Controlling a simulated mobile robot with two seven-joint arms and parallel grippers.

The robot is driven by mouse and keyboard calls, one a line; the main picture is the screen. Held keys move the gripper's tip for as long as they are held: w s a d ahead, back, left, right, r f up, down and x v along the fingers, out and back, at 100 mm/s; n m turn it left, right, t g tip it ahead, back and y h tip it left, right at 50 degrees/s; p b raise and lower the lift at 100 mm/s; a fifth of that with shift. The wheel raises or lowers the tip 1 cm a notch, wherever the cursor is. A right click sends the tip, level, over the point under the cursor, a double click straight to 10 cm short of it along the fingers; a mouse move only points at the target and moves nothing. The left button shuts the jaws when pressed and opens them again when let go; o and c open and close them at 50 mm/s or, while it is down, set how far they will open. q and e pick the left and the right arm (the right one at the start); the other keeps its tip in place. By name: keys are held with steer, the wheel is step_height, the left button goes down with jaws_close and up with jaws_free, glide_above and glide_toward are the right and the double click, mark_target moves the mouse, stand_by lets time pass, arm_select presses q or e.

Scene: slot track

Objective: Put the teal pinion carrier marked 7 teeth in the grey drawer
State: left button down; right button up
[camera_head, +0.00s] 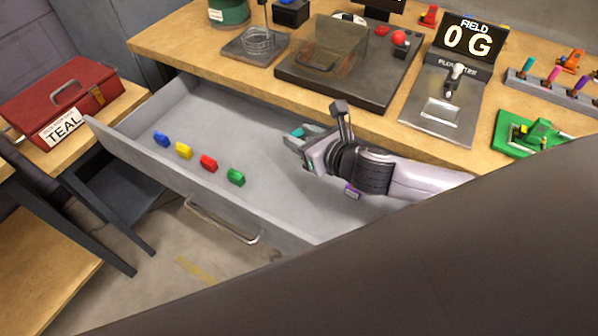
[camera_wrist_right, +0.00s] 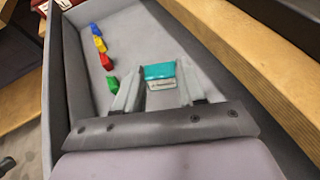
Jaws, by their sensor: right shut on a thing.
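The grey drawer (camera_head: 262,204) is pulled open below the wooden bench; its grey wall and floor also show in the right wrist view (camera_wrist_right: 70,80). My right gripper (camera_head: 297,139) is inside the drawer's outline, over its floor. It is shut on the teal pinion carrier (camera_wrist_right: 160,72), which sits between the fingertips in the right wrist view. Only a small teal part (camera_head: 298,132) of it shows in the head view. I cannot read its tooth mark, nor tell whether it touches the drawer floor. My left gripper is not in view.
Blue (camera_head: 161,139), yellow (camera_head: 183,150), red (camera_head: 208,163) and green (camera_head: 236,177) pieces lie in a row along the drawer's front side. A purple piece (camera_head: 352,192) lies near my right wrist. A red toolbox (camera_head: 62,92) labelled TEAL stands left. The drawer's middle floor is clear.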

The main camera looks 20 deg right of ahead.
steer(key=b, duration=0.2)
glide_above(302, 181)
step_height(302, 181, down, 7)
steer(key=shift+w+f, duration=0.1)
step_height(302, 181, down, 4)
steer(key=shift+f+b, duration=0.1)
steer(key=shift+b, duration=0.5)
steer(key=o, duration=1)
steer(key=shift+o, duration=0.2)
steer(key=shift+r, duration=0.2)
steer(key=p+v, duration=0.1)
steer(key=v, duration=1.1)
steer(key=shift+d+f, duration=0.1)
